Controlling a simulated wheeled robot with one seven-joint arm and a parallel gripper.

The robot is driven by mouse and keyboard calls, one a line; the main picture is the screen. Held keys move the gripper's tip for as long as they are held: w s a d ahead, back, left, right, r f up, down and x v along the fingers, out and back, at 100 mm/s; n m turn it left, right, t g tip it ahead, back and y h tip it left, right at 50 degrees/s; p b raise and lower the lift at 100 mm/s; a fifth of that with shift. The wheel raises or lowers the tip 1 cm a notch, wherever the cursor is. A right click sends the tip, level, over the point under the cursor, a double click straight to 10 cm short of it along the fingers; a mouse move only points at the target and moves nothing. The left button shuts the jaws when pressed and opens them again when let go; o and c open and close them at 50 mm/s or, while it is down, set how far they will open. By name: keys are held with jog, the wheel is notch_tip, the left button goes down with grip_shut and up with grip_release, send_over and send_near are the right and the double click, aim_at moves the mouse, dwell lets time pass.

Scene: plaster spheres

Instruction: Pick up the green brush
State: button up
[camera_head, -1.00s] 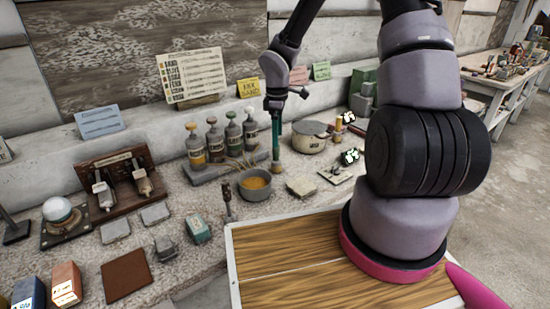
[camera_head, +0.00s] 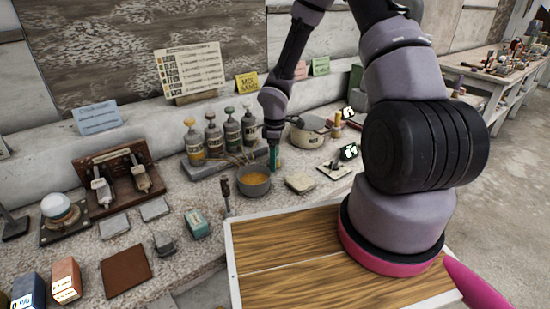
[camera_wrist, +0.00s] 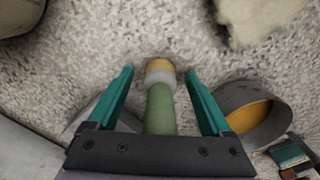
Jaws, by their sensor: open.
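The green brush shows in the wrist view (camera_wrist: 160,109), with a green handle and a pale and yellow-tan end pointing away from the camera. My gripper (camera_wrist: 159,74) is open, with one teal finger on each side of the brush. Gaps show between the fingers and the brush on both sides, so it is not gripped. In the head view my gripper (camera_head: 273,160) is low over the stone bench, just right of the grey bowl. The brush is hard to tell from the teal fingers there.
The grey bowl of orange powder (camera_head: 254,182) is close beside my gripper. Several stoppered bottles (camera_head: 232,132) stand behind it on a rack.

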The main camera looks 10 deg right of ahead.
jog(key=shift+c, duration=0.3)
grip_shut()
jog(key=shift+r, duration=5.05)
